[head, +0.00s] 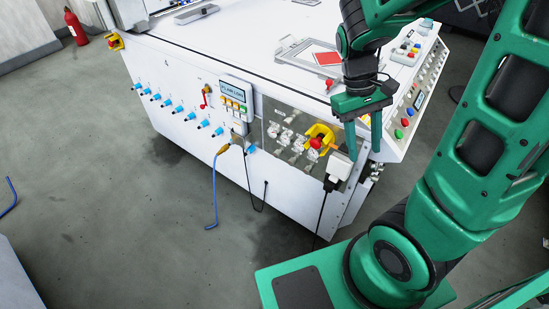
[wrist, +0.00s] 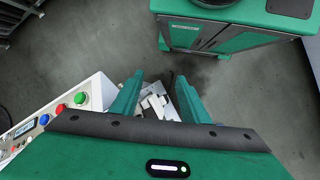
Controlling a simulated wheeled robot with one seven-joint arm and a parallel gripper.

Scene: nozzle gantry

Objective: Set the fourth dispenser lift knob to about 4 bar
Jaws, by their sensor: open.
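A panel of small grey and white regulators and gauges (head: 287,136) is on the side of the white machine in the head view. Which one is the fourth dispenser lift knob, and what its dial reads, are too small to tell. My gripper (head: 364,150) is open and empty, with its fingers pointing down, to the right of that panel near the machine's corner. In the wrist view my gripper (wrist: 159,80) shows its two fingers apart, with white fittings (wrist: 155,100) below and between them. No dispenser knob can be made out clearly there.
A yellow and red switch (head: 319,137) sits beside the regulators, with a white plug box (head: 340,166) and black cable below right. A row of blue fittings (head: 178,108) runs left. A button console (head: 402,115) stands right. Open grey floor (head: 130,220) lies in front.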

